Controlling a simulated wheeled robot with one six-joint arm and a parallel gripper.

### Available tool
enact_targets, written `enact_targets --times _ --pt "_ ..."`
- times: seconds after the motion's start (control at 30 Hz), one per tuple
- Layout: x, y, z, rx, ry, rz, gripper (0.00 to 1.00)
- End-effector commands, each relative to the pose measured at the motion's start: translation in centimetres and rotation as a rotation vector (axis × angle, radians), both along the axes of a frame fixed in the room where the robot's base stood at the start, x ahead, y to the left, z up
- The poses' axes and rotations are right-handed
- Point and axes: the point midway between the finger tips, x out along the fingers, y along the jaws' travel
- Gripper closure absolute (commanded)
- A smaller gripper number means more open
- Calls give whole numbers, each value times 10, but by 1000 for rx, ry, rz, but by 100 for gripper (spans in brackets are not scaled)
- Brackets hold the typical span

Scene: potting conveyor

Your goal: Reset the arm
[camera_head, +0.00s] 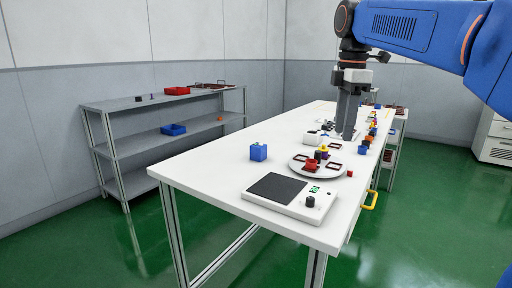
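My blue arm (420,35) reaches in from the upper right over the white table. My gripper (348,118) hangs pointing down above the middle of the table, behind the round white plate as seen from here. Its grey fingers look close together, but I cannot tell whether they are open or shut. I see nothing clearly held in them. The area right at the fingertips is small and partly merges with items on the table behind.
The white table (215,170) carries a scale with a dark pad (277,187), a round plate (298,168) with small red and dark pieces, a blue cube (258,152) and several small coloured blocks. A grey shelf (120,105) stands left. A yellow handle (371,200) juts from the right edge.

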Motion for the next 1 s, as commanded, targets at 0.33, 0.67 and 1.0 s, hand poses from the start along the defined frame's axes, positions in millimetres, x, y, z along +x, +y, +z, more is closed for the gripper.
enact_targets --times 0.33,0.67,1.0 --pt "-59 -18 -42 34 -73 -326 61" --pt "-138 -38 -120 114 -165 -774 61" --pt "-218 -53 -221 240 -245 -1227 61"
